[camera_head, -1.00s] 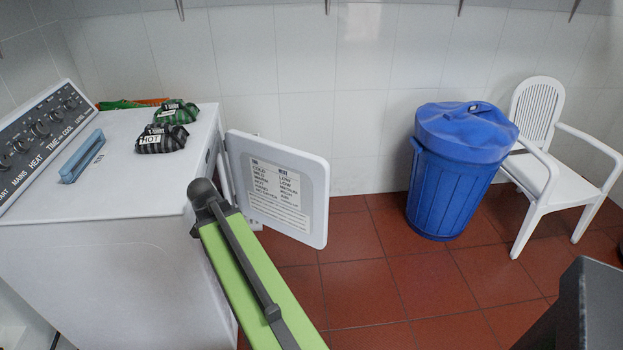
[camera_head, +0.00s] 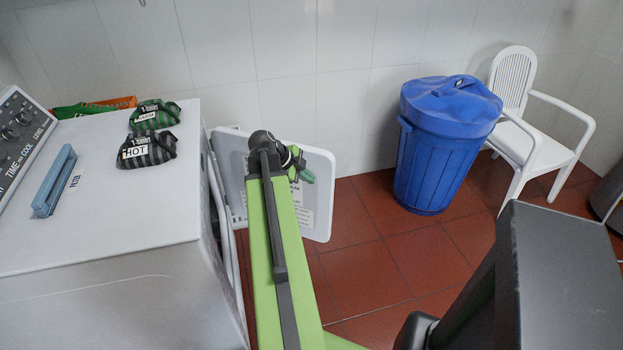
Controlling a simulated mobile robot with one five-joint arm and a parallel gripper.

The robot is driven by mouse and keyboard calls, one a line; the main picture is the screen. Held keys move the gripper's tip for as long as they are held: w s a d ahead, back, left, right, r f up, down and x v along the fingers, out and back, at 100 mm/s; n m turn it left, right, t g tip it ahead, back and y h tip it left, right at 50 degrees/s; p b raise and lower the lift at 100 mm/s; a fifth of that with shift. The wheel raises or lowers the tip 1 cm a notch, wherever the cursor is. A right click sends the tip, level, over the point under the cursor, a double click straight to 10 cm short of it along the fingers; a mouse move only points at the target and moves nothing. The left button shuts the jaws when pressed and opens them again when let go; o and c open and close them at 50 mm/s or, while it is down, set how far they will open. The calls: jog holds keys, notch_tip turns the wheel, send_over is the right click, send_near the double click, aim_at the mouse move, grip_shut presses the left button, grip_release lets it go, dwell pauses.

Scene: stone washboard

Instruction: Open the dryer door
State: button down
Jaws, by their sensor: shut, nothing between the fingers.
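The white dryer (camera_head: 110,225) stands at the left. Its door (camera_head: 320,205) is swung out from the front and stands open, with a printed label on its face. My green arm crosses in front of the door and hides its middle and much of the label. My gripper (camera_head: 304,172) shows only in part at the arm's end, in front of the door's right half. It looks shut and holds nothing. I cannot tell whether it touches the door.
Two dark shirt-like bundles (camera_head: 150,150), a blue bar-shaped object (camera_head: 54,180) and the control panel (camera_head: 22,125) are on the dryer top. A blue lidded bin (camera_head: 440,165) and a white chair (camera_head: 540,130) stand at the right. Red tiled floor (camera_head: 375,270) between is clear.

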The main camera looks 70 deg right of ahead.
aim_at(331, 185)
jog(key=s+d+f+b, duration=0.1)
jog(key=d+f, duration=0.1)
jog(key=d+f+b, duration=0.2)
jog(key=s+d+f+b, duration=0.1)
jog(key=d+f+b, duration=0.1)
jog(key=shift+s+d+f, duration=0.2)
jog(key=shift+s+d, duration=0.1)
jog(key=shift+s, duration=0.05)
jog(key=shift+d, duration=0.65)
